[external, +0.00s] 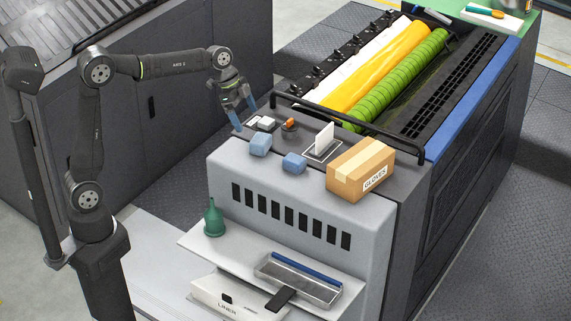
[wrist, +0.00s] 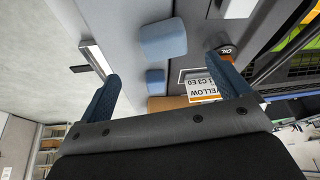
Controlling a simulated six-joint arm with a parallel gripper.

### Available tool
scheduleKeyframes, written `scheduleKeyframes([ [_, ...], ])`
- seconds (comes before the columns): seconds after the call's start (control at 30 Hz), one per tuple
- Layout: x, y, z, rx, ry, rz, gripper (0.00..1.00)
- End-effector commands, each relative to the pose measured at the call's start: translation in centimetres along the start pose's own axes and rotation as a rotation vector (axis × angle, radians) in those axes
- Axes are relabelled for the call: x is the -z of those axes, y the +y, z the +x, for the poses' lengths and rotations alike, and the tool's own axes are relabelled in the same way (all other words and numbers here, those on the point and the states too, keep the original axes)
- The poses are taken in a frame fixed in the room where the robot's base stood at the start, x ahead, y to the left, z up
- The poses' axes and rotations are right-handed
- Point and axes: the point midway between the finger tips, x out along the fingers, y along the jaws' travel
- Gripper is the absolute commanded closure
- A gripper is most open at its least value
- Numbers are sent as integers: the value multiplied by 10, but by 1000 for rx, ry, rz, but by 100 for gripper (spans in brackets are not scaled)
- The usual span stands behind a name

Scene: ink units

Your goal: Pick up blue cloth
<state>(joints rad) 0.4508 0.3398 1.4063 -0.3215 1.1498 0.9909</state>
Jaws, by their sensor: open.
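Two folded pale-blue cloths lie on the grey machine top in the external view: one on the left (external: 260,144) and one further right (external: 294,162), closer to the cardboard box. In the wrist view, one cloth looks larger (wrist: 163,40) and the other smaller (wrist: 155,82). My gripper (external: 245,113) is open and empty, up and to the left of the left cloth, by the machine's left edge. In the wrist view, its blue fingers (wrist: 163,66) are spread wide, and both cloths appear in the gap between them, apart from the fingers.
A gloves box (external: 358,172) stands right of the cloths. A black rail (external: 345,125) runs behind. A green funnel (external: 214,220) sits on the lower shelf.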

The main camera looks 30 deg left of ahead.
Motion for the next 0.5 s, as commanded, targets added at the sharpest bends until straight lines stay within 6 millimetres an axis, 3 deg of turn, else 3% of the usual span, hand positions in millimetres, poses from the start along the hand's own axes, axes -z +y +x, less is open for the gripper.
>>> scheduleKeyframes([
  [0.2,0,0,44,-2,-2,0,6],
  [0.5,1,-1,63,0,0,0,6],
])
